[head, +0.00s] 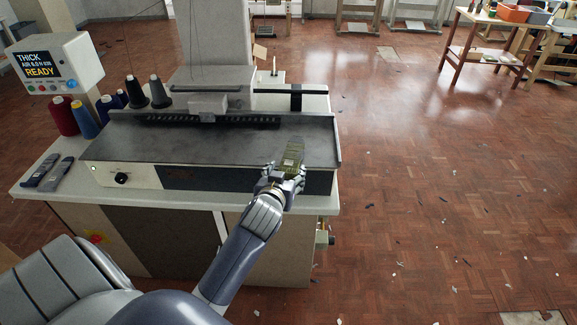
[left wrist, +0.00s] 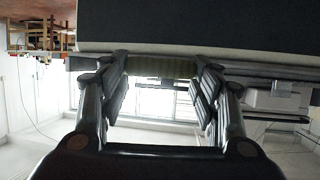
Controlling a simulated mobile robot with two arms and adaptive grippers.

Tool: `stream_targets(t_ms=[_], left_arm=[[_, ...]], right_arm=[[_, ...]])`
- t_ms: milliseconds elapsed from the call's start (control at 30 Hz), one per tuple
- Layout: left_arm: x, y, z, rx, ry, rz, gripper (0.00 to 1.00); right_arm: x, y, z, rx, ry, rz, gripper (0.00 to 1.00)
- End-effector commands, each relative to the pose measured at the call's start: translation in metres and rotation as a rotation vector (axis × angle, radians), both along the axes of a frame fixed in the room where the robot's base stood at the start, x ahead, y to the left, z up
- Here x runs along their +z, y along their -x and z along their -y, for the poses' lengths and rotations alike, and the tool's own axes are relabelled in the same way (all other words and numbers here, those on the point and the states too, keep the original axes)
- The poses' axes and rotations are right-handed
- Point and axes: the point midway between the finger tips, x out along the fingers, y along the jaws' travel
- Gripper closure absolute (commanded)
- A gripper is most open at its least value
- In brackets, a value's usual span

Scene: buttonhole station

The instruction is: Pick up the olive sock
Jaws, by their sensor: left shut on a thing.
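The olive sock (head: 292,153) is a flat olive-green piece with a paler patch near its lower end. My left gripper (head: 284,172) is shut on its near end, and the sock points up and away from the fingers, over the right front part of the machine's dark bed. In the left wrist view the olive sock (left wrist: 162,69) shows as a ribbed olive band between the two black fingers. I cannot tell whether it touches the bed. My right gripper is not in view.
The grey machine bed (head: 215,145) sits on a pale table (head: 150,197). Thread cones (head: 62,116) and a display box (head: 57,65) stand at the back left. The floor to the right is open with scraps.

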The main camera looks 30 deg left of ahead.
Motion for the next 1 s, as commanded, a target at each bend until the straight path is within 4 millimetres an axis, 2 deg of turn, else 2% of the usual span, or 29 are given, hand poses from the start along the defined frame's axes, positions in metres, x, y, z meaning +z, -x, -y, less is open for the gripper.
stream_targets(t_ms=[167, 367, 433, 567, 800, 867, 1000], left_arm=[[0.009, -0.001, 0.000, 0.000, 0.001, 0.003, 0.58], [0.038, -0.001, 0.000, 0.000, 0.000, 0.008, 0.58], [0.033, 0.014, 0.003, 0.000, 0.002, -0.002, 0.58], [0.036, 0.044, 0.009, -0.001, 0.002, 0.000, 0.58], [0.042, 0.109, 0.021, 0.001, 0.002, -0.003, 0.58], [0.048, 0.118, 0.023, 0.001, 0.002, -0.007, 0.58], [0.051, 0.137, 0.026, 0.001, 0.003, -0.005, 0.58]], right_arm=[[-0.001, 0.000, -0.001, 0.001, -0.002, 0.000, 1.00], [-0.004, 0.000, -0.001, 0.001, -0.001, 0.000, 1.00], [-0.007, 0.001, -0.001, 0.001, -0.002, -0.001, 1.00], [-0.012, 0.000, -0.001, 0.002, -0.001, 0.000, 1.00], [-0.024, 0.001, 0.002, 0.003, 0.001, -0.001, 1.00], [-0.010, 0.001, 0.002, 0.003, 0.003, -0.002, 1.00], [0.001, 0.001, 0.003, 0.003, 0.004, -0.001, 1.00]])
